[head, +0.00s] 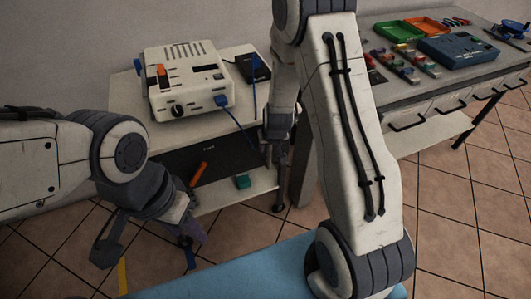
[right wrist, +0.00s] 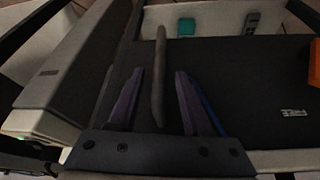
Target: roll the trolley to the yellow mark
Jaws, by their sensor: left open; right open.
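The trolley (head: 133,92) stands in the middle left of the head view, with a pale top, a dark front panel and a lower shelf. The yellow mark (head: 123,277) is a strip on the floor at the lower left, partly hidden. My left gripper (head: 150,248) is open and empty in front of the trolley's left side. My right gripper (head: 277,150) is at the trolley's right edge, partly hidden by my arm. In the right wrist view its purple fingers (right wrist: 159,112) are open, with a dark bar (right wrist: 159,70) between them, perhaps the trolley's handle.
A white device (head: 187,85) and a black box (head: 254,66) sit on the trolley. A blue cable (head: 236,122) runs from the device over the edge. A teal block (head: 242,181) lies on the shelf. A workbench (head: 452,83) stands at right; tiled floor (head: 445,215) is clear before it.

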